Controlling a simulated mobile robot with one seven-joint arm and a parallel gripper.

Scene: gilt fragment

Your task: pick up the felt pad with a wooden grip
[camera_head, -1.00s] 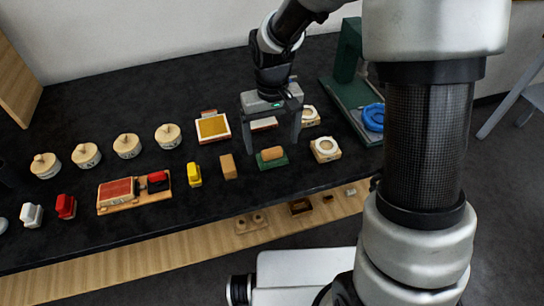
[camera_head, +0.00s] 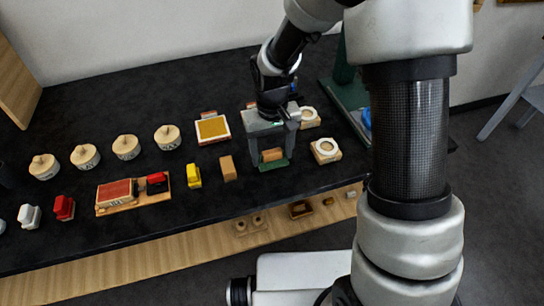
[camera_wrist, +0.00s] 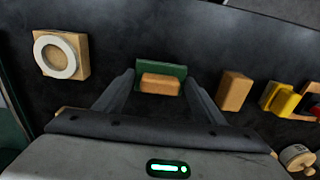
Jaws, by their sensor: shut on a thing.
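The felt pad with a wooden grip (camera_head: 272,155) is a small green pad with a tan wooden block on top. It rests on the black table near its front edge. My gripper (camera_head: 272,161) points down over it, with one finger on each side, shut on it. In the wrist view the felt pad (camera_wrist: 161,83) sits between the two fingertips (camera_wrist: 160,82), its wooden block and green edge both showing. I see no clear gap between the pad and the table.
A wooden block (camera_head: 228,168) and a yellow object (camera_head: 193,176) stand to the left. A wooden square with a white ring (camera_head: 325,150) is close on the right. A gold-topped tray (camera_head: 213,129) lies behind left. Several lidded round pots stand further left.

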